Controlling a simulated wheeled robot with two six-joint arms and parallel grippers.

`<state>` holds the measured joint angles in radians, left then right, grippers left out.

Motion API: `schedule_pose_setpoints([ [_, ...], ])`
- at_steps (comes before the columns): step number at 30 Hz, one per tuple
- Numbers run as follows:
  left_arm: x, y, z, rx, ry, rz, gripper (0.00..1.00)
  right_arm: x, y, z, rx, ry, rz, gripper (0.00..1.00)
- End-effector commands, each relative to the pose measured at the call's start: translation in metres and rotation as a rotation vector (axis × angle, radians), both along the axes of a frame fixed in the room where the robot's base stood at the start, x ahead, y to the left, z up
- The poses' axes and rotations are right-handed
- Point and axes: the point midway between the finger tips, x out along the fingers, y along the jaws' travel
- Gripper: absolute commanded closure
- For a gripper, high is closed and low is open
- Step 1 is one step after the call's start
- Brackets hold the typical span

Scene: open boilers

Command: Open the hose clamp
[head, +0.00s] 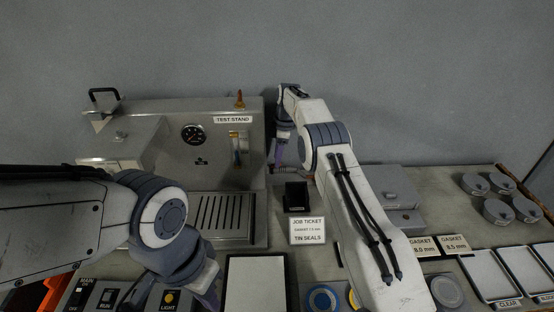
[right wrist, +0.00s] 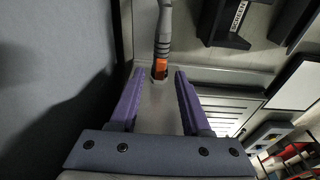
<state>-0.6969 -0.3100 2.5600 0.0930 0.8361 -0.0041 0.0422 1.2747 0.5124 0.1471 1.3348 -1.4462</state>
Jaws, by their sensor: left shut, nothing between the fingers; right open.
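My right gripper (head: 280,153) is at the back, just right of the test stand, pointing down. In the right wrist view its two purple fingers (right wrist: 157,85) are apart with nothing between them. Just beyond the fingertips is an orange piece (right wrist: 160,68) on the end of a grey tubular part (right wrist: 163,35), likely the hose clamp and hose; I cannot tell for sure. The fingers do not touch it. In the head view the clamp is not clear behind my arm. My left gripper (head: 208,297) is low at the front left, shut and empty, its tips partly cut off.
The test stand (head: 165,150) with gauge and drip grille is at left. A black holder (head: 296,196) and job ticket (head: 307,231) are mid-bench. Gasket labels (head: 454,244), trays (head: 488,275) and round tins (head: 498,211) are at right. A switch panel (head: 107,297) is front left.

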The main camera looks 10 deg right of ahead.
Motion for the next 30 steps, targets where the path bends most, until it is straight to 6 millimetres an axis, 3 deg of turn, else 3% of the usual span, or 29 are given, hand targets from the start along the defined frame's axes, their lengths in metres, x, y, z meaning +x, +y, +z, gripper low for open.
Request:
schedule_pose_setpoints([
  [6,0.000,0.000,-0.011,0.000,0.000,0.002,1.00,0.000,-0.006,0.042,0.000,-0.007,-0.001,0.53],
  [12,0.000,0.000,0.012,0.000,0.000,-0.001,1.00,-0.002,-0.012,0.082,-0.001,-0.003,-0.001,0.53],
  [18,0.000,0.000,0.021,0.000,0.000,-0.003,1.00,-0.003,-0.014,0.093,-0.001,0.000,-0.001,0.53],
  [30,0.000,0.000,0.020,0.000,0.000,-0.003,1.00,-0.003,-0.014,0.094,-0.001,-0.001,-0.007,0.53],
])
